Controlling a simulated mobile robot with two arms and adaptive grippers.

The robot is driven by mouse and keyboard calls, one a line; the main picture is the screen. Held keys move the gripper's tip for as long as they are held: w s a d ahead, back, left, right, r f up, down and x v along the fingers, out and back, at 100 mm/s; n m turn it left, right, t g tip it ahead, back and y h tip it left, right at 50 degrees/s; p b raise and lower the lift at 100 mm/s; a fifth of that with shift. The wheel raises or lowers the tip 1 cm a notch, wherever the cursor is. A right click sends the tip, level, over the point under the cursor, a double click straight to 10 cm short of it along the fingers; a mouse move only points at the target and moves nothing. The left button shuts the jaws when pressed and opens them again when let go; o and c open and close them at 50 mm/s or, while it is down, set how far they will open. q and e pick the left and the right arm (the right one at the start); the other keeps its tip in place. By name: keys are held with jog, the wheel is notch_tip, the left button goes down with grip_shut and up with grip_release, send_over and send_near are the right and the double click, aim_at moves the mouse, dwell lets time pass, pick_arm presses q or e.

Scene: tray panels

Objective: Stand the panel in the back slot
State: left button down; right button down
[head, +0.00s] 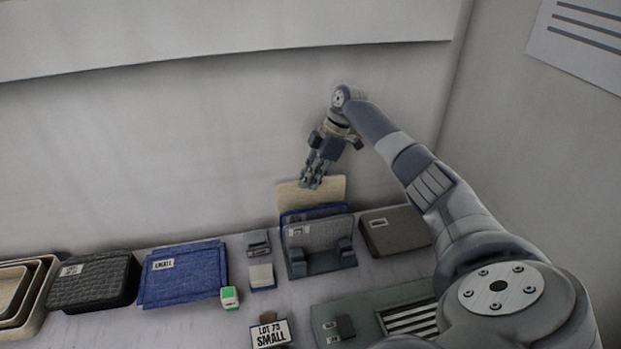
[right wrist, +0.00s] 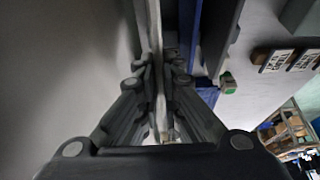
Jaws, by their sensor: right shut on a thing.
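A tan panel (head: 330,188) stands upright at the rear of a dark slotted rack (head: 322,268), behind a blue panel (head: 318,213) and a grey panel (head: 318,235). My right gripper (head: 312,181) is shut on the tan panel's top edge. In the right wrist view the tan panel (right wrist: 158,85) shows edge-on between the fingers, with the blue panel (right wrist: 190,35) beside it. The front panels hide the tan panel's lower edge, so I cannot tell whether it is seated in the slot. My left gripper is not in view.
A grey-brown box (head: 395,231) stands close right of the rack. Small blocks (head: 260,275) lie to its left, then a stack of blue panels (head: 183,273), a black case (head: 95,282) and nested trays (head: 28,300). The wall is close behind the rack.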

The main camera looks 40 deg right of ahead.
aim_at(311, 196)
jog(key=shift+f, duration=0.2)
jog(key=shift+f+b, duration=0.45)
jog(key=shift+f, duration=0.7)
jog(key=shift+f, duration=0.15)
jog(key=shift+f, duration=0.1)
jog(key=shift+f+b, duration=0.35)
jog(key=shift+f, duration=0.3)
jog(key=shift+f+b, duration=0.45)
jog(key=shift+f, duration=0.45)
dwell(0.3)
dwell(0.4)
jog(key=c, duration=1.7)
grip_release()
